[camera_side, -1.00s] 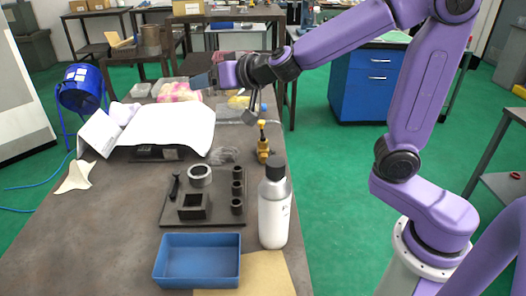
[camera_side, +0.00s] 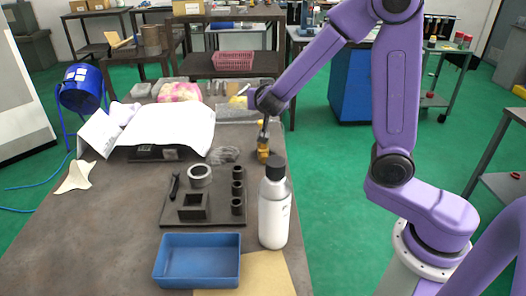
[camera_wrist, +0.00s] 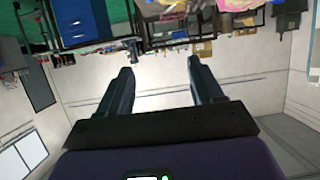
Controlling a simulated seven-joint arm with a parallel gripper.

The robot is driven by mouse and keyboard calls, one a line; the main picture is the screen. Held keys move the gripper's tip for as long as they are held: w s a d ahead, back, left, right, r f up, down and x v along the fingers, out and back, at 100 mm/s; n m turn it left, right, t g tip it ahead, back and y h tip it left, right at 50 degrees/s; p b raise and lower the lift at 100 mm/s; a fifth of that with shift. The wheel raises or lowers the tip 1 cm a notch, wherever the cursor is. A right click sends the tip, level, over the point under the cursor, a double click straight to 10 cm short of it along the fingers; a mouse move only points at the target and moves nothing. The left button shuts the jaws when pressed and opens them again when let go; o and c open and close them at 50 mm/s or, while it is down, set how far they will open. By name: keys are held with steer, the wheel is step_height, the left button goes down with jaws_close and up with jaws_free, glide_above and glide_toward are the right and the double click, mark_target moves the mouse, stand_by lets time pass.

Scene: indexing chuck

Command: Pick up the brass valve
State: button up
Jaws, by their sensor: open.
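The brass valve (camera_side: 263,156) stands upright on the brown workbench, behind the white bottle in the side view. A grey part of my wrist covers some of its upper portion. My gripper (camera_wrist: 160,66) is open in the wrist view, with nothing between its two dark fingers. The wrist view is upside down and looks out across the room, so the gripper points roughly level. I cannot pick out the valve in the wrist view.
A white bottle with a black cap (camera_side: 274,205) stands near the valve. A dark fixture plate (camera_side: 212,216) with rings and a square block lies left of it. A blue tray (camera_side: 197,283) is in front.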

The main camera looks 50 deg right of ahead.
mark_target(264, 155)
step_height(264, 155, down, 15)
steer(key=shift+f, duration=0.1)
steer(key=shift+w+d+f, duration=0.25)
steer(key=shift+w+d, duration=0.05)
steer(key=shift+x, duration=2)
jaws_close()
